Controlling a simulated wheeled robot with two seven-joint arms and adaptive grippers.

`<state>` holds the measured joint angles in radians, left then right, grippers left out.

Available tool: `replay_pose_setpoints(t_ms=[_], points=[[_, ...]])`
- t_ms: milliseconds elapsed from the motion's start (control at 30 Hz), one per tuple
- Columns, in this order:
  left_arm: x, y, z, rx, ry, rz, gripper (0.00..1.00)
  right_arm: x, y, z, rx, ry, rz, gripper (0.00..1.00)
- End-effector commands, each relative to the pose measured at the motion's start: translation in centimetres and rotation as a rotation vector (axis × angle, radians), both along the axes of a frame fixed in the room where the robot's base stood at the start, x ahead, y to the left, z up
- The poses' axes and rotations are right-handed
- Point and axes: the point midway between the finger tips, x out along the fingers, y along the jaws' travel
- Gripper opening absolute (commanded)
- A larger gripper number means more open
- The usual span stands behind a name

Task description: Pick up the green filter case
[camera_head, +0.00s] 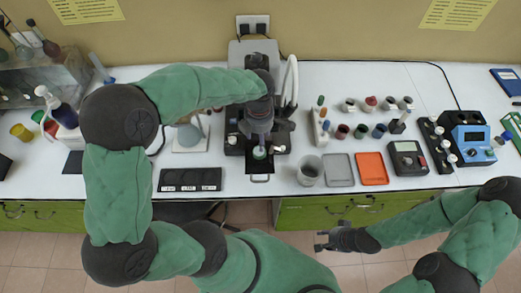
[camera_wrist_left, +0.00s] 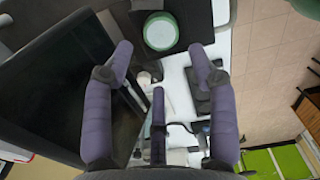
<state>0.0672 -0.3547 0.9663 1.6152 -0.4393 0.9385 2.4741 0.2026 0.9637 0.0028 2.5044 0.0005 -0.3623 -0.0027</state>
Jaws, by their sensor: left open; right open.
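The green filter case (camera_head: 260,153) is a small round green piece at the front of the dark microscope-like instrument. My right gripper (camera_head: 322,241) is empty in front of the bench, over the floor.
A black tray with white labels (camera_head: 190,180) lies left of the instrument. A grey cup (camera_head: 309,170), a grey tray (camera_head: 339,170), an orange tray (camera_head: 372,168) and a black meter (camera_head: 408,158) stand to its right.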

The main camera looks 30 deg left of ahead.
Motion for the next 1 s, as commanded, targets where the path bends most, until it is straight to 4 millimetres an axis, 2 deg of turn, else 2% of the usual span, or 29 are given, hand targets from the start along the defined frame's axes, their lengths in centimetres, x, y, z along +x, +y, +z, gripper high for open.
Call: replay_pose_setpoints(t_ms=[100,367,633,967,1000], points=[[0.0,0.0,-1.7,-0.001,0.002,0.000,0.58,0.1,0.0,-0.3,0.000,-0.001,0.000,0.41],[-0.1,-0.2,-3.4,-0.001,0.002,-0.001,0.58,0.1,0.0,-0.5,0.000,-0.002,-0.001,0.41],[-0.2,-0.4,-7.0,-0.002,0.002,-0.002,0.58,0.1,0.0,-0.9,0.000,-0.002,-0.001,0.41],[-0.1,-0.4,-7.6,-0.002,-0.001,-0.002,0.58,0.1,0.0,-0.9,0.000,-0.002,-0.001,0.41],[-0.1,-0.4,-7.6,-0.002,-0.001,-0.002,0.49,0.1,0.0,-0.9,0.000,-0.002,-0.001,0.41]])
